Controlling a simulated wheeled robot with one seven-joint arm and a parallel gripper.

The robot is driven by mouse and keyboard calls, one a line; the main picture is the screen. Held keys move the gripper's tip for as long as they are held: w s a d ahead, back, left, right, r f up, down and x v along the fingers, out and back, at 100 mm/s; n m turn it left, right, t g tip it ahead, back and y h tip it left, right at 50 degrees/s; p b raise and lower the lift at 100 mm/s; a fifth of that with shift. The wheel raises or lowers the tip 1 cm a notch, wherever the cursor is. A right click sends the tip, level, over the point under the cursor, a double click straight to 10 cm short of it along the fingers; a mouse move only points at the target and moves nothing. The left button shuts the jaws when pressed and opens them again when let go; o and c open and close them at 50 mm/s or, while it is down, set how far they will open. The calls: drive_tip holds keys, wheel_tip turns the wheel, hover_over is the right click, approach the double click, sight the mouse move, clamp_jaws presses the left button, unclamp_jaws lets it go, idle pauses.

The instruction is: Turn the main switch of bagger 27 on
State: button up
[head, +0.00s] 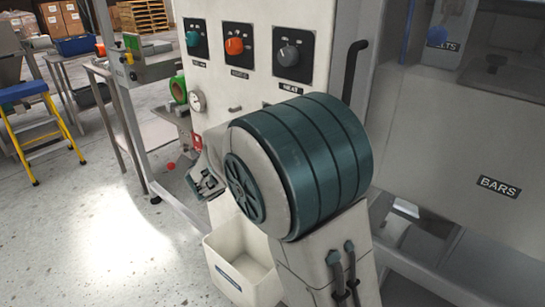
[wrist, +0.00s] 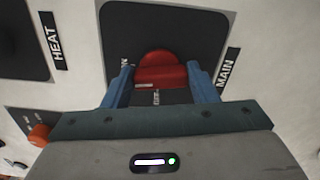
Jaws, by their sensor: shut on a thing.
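In the wrist view, the red knob of the main switch (wrist: 162,68) sits on a black plate (wrist: 185,22) beside a label reading MAIN (wrist: 228,68). My gripper (wrist: 162,84) has its two blue fingers on either side of the knob and is shut on it. Small white markings show on the plate near the knob; they are too small and partly covered to read surely. The lower part of the plate is hidden by my gripper's body. In the head view my arm covers the main switch.
The wrist view shows a HEAT label (wrist: 54,41) and an orange knob (wrist: 40,135) nearby. In the head view, the panel carries teal (head: 192,39), orange (head: 234,46) and grey (head: 288,55) knobs. A white bin (head: 230,285) hangs below; a yellow stepladder (head: 40,135) stands left.

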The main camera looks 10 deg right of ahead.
drive_tip(key=shift+f+m+b, duration=0.3)
drive_tip(key=shift+m+b, duration=0.7)
drive_tip(key=shift+b, duration=0.65)
drive_tip(key=shift+r, duration=0.1)
drive_tip(key=o, duration=1)
drive_tip(key=shift+r, duration=0.1)
drive_tip(key=v, duration=1.4)
drive_tip(key=shift+s+d+p, duration=0.1)
drive_tip(key=shift+p, duration=0.25)
